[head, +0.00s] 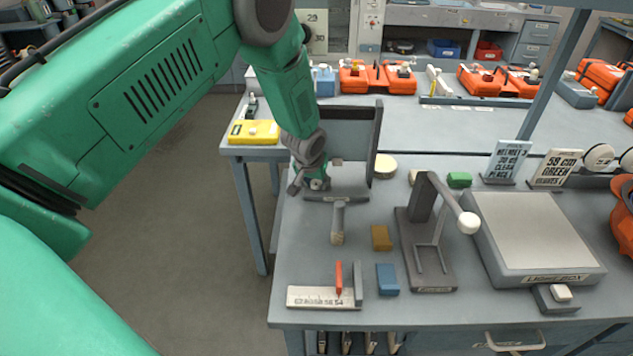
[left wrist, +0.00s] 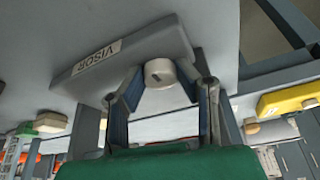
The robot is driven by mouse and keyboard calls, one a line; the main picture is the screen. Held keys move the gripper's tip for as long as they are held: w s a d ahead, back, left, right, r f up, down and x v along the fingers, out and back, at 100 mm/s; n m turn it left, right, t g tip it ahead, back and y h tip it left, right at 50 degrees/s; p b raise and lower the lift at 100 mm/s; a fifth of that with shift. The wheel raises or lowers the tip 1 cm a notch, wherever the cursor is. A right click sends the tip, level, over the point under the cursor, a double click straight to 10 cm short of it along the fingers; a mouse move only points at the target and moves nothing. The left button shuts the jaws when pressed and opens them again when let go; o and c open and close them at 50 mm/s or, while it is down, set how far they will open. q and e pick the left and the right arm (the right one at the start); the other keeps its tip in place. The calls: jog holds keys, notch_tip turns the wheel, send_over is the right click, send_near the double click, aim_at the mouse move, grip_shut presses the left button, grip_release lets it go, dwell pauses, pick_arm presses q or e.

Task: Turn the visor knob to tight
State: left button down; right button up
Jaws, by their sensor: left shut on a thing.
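The visor knob (left wrist: 158,73) is a pale round knob with a small dark mark. In the left wrist view it sits against a grey block (left wrist: 125,55) labelled VISOR, which shows upside down. My left gripper (left wrist: 165,82) has its two fingers on either side of the knob and is shut on it. In the head view my left gripper (head: 316,184) is low at the table's left rear edge, beside a dark upright panel (head: 377,145). The knob is hidden there by the gripper. I cannot read any tight mark. My right gripper is not in view.
A grey T-shaped tool (head: 338,220) lies close in front of the gripper. A dark stand with a white ball (head: 467,222) and a light box (head: 530,235) stand to the right. A yellow case (head: 254,132) lies on the table behind. Open floor is at left.

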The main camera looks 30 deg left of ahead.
pick_arm(q)
jog(key=c, duration=1.3)
grip_release()
jog(key=shift+o, duration=0.4)
jog(key=shift+r, duration=0.1)
jog(key=shift+r, duration=0.1)
jog(key=v, duration=0.6)
jog(key=shift+s+d+r, duration=0.1)
jog(key=shift+s+r, duration=0.1)
jog(key=shift+s+d+r, duration=0.15)
jog(key=shift+d+r, duration=0.05)
jog(key=shift+r, duration=0.3)
jog(key=shift+a, duration=0.1)
